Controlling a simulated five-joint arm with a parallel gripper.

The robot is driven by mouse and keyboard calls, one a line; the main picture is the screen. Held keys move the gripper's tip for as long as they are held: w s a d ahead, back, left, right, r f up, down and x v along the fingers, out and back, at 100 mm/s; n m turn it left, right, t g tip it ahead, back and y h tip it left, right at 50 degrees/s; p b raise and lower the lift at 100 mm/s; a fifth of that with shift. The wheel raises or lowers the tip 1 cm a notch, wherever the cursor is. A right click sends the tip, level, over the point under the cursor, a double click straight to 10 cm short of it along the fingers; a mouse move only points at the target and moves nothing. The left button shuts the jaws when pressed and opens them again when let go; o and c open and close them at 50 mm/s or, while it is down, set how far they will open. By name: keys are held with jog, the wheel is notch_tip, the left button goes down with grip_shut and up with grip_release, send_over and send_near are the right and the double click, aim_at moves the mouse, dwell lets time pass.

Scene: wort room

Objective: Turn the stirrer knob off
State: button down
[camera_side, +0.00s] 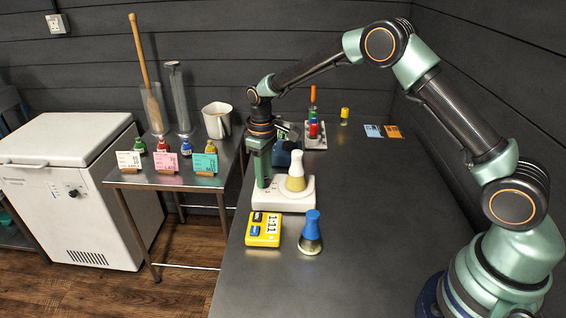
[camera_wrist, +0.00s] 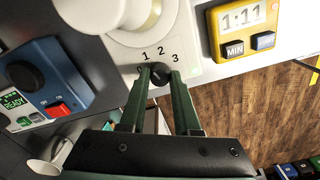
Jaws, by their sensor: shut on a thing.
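The white stirrer (camera_side: 304,193) stands on the dark bench in the side view, with a conical flask (camera_side: 296,180) of pale yellow liquid on top. The round black stirrer knob (camera_wrist: 160,76) is on the stirrer's front panel (camera_wrist: 190,67) in the wrist view, below the printed marks 1, 2 and 3. My gripper (camera_wrist: 159,72) is shut on the knob, one green finger at each side. The knob's pointer cannot be made out, and the left finger covers part of the panel. In the side view my gripper (camera_side: 263,184) reaches down at the stirrer's left end and hides the knob.
A blue device (camera_wrist: 45,78) with a red switch is beside the stirrer in the wrist view. The bench right of the stirrer is clear.

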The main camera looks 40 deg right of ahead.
jog(key=n, duration=0.4)
jog(key=shift+r+n, duration=0.1)
jog(key=shift+n, duration=2.5)
jog(key=c, duration=0.6)
grip_release()
jog(key=shift+r, duration=6.05)
